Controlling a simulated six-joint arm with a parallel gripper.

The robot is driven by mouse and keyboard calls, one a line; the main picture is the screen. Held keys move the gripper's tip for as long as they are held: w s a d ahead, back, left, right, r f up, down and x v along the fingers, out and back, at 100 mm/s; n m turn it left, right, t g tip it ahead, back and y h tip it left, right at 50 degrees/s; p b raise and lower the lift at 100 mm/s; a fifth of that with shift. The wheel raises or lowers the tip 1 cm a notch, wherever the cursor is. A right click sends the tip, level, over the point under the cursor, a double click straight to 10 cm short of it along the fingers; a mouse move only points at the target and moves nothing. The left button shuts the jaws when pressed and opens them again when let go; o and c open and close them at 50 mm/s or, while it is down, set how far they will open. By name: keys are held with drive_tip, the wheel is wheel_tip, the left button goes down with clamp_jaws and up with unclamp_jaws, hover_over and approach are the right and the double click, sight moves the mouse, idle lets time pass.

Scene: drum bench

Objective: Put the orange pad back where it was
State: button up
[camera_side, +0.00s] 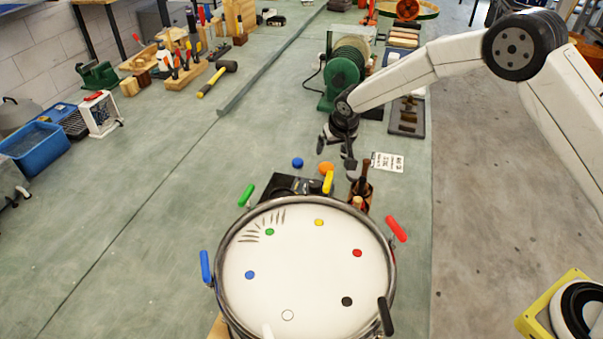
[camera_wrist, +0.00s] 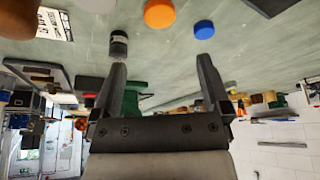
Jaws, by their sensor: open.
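The orange pad (camera_side: 326,168) lies on the green bench just behind the drum (camera_side: 305,270), close to the yellow drum handle (camera_side: 328,182). In the wrist view the orange pad (camera_wrist: 159,13) is at the top edge, ahead of the fingers and apart from them. A blue pad (camera_side: 297,162) lies to its left; it shows in the wrist view too (camera_wrist: 204,29). My gripper (camera_side: 337,152) is above the bench near the orange pad, its fingers spread. In the wrist view my gripper (camera_wrist: 158,68) has nothing between its fingers.
A dark box (camera_side: 285,186) and a brown bottle holder (camera_side: 361,190) stand behind the drum. A small dark cylinder (camera_wrist: 118,44) is near one fingertip. A printed card (camera_side: 388,162) lies to the right.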

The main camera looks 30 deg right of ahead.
drive_tip(key=shift+v, duration=1.1)
drive_tip(key=s+d+r, duration=0.1)
drive_tip(key=s+d, duration=0.1)
drive_tip(key=s, duration=0.8)
drive_tip(key=s+d+r+n+g, duration=0.1)
drive_tip(key=s+d+r, duration=0.1)
drive_tip(key=s, duration=0.8)
drive_tip(key=s+d+r+n+g, duration=0.1)
drive_tip(key=s+d+r, duration=0.1)
drive_tip(key=s, duration=0.9)
drive_tip(key=shift+y, duration=0.4)
